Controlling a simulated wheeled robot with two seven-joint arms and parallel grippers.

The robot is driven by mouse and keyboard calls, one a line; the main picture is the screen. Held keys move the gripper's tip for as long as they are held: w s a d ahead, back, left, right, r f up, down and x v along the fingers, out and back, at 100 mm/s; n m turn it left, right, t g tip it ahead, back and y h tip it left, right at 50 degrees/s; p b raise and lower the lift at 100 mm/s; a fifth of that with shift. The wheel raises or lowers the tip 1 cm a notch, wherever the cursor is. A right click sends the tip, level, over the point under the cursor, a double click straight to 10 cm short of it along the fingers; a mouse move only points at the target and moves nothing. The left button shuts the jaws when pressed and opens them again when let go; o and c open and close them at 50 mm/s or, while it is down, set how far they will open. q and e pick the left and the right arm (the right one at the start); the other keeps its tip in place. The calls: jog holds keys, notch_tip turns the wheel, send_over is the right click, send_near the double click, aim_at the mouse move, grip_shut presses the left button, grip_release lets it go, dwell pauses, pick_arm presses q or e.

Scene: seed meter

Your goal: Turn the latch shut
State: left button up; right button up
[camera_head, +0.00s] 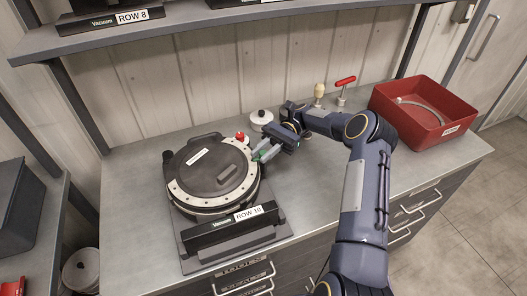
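The seed meter (207,176) is a round housing with a dark lid and a pale ring with dark dots. It sits on a dark stand labelled ROW 10 (247,213) on the workbench. A red knob (241,136) shows at the meter's upper right rim; I cannot tell for sure whether it is the latch. My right gripper (261,153) reaches in from the right, its green-tinted tips at the meter's right rim. Whether they touch it, and whether they are open or shut, is too small to tell. My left gripper is not in view.
A white disc with a dark knob (262,116) lies behind my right gripper. A wooden-handled tool (319,91) and a red-handled tool (345,83) stand behind my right arm. A red bin (424,115) holds a curved pale piece. A shelf (200,22) overhangs the back. The bench's left side is clear.

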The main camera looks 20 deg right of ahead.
jog(key=o, duration=0.4)
jog(key=shift+r, duration=0.25)
notch_tip(320, 180, up, 2)
jog(key=shift+r+b, duration=0.2)
jog(key=shift+b, duration=0.4)
jog(key=s+a+r+b, duration=0.1)
jog(key=s+a+r, duration=0.1)
jog(key=s+r, duration=0.1)
jog(key=s+a+r+b, duration=0.1)
jog(key=s+a+r, duration=0.1)
jog(key=s, duration=0.3)
jog(key=s+a+r+b, duration=0.1)
jog(key=s+a+r, duration=0.1)
jog(key=s+r, duration=0.2)
jog(key=shift+s+a+r, duration=0.15)
jog(key=shift+s+r, duration=0.15)
jog(key=shift+r, duration=0.25)
